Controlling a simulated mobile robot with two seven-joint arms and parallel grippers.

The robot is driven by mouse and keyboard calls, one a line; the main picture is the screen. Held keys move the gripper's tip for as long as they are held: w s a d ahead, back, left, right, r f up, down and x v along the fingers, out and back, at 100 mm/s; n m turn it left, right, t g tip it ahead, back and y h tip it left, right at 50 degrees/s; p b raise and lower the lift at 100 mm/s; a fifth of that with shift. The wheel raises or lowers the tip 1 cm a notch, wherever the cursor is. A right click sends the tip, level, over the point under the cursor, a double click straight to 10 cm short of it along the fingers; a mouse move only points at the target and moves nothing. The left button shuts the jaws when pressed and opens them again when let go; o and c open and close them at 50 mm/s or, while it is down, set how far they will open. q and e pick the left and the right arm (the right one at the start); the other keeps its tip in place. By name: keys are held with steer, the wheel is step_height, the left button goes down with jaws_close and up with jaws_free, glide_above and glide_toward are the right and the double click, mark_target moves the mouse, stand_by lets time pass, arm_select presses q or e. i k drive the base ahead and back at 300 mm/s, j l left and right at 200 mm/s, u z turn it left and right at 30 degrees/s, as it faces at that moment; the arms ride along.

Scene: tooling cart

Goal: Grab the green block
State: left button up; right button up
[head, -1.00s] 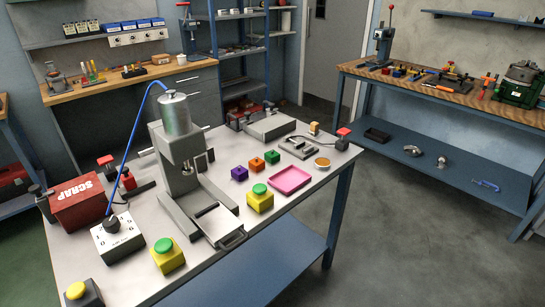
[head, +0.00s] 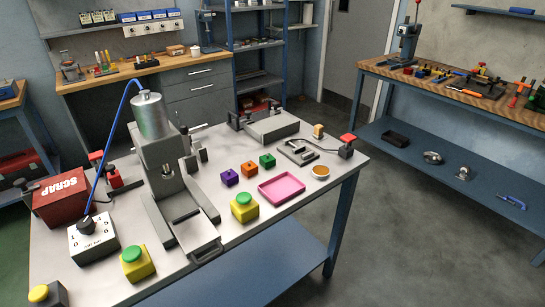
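The green block (head: 267,160) is a small cube on the grey cart top, in the head view. It stands at the right end of a short row, beside an orange block (head: 249,169) and a purple block (head: 230,177). A pink tray (head: 281,189) lies just in front of the row and looks empty. Neither of my grippers shows in the head view.
A grey press (head: 160,165) stands left of the blocks. A yellow box with a green button (head: 244,207) is in front of them. A grey fixture (head: 298,152), a small orange-filled bowl (head: 320,172) and a red-topped device (head: 347,146) stand to the right.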

mark_target(270, 162)
steer(key=i+l+u, duration=0.1)
steer(key=l, duration=0.3)
steer(key=i+l+u, duration=0.1)
steer(key=l, duration=0.35)
steer(key=i+l+u, duration=0.15)
steer(key=l, duration=0.3)
steer(key=i+l+u, duration=0.1)
steer(key=i+l, duration=0.15)
steer(key=l, duration=0.2)
steer(key=l+u, duration=0.1)
steer(key=l, duration=0.4)
steer(key=i+l+u, duration=0.1)
steer(key=l, duration=0.35)
steer(key=i, duration=0.05)
